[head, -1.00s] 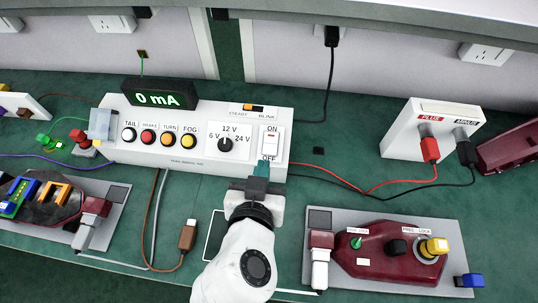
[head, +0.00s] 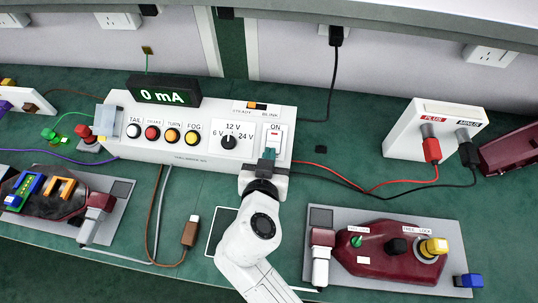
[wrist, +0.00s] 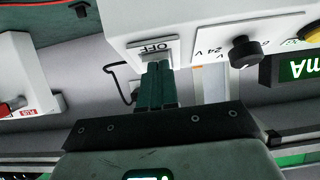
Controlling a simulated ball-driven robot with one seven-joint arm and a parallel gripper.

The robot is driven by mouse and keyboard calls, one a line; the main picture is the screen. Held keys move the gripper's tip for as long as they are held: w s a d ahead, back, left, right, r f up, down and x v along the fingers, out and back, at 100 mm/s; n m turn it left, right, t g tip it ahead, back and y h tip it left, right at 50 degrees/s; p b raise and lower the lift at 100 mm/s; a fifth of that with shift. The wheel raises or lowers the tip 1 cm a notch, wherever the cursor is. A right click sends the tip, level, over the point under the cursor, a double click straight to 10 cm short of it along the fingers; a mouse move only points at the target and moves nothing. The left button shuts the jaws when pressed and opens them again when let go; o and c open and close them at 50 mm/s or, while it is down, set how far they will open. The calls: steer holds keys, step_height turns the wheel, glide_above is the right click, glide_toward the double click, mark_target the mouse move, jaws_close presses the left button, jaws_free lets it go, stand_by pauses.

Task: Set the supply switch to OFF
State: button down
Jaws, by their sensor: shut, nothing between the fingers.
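The supply switch (head: 274,137) is a white rocker with a red mark, set at the right end of the white supply box (head: 190,150). ON is printed above it; the OFF label below is hidden behind my gripper in the head view. My gripper (head: 268,154) is shut and empty, its green fingers over the lower end of the switch. In the wrist view the OFF label (wrist: 154,48) shows just beyond the fingertips (wrist: 158,66). I cannot tell whether they touch the rocker, or which way it is tipped.
The voltage knob (head: 228,142) sits left of the switch, with several round buttons further left. A display (head: 163,95) on the box reads 0 mA. Red and black leads run right to the PLUS/MINUS block (head: 410,140). A maroon lamp (head: 385,252) lies at right front.

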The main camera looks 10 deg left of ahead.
step_height(320, 180, down, 2)
steer(key=t+b, duration=0.1)
steer(key=b, duration=0.7)
steer(key=shift+w+f+t, duration=0.1)
steer(key=shift+t, duration=0.3)
steer(key=shift+f+b, duration=0.1)
steer(key=shift+b, duration=0.65)
steer(key=shift+t+b, duration=0.4)
steer(key=shift+b, duration=0.4)
steer(key=shift+d+r, duration=0.1)
steer(key=shift+r, duration=0.1)
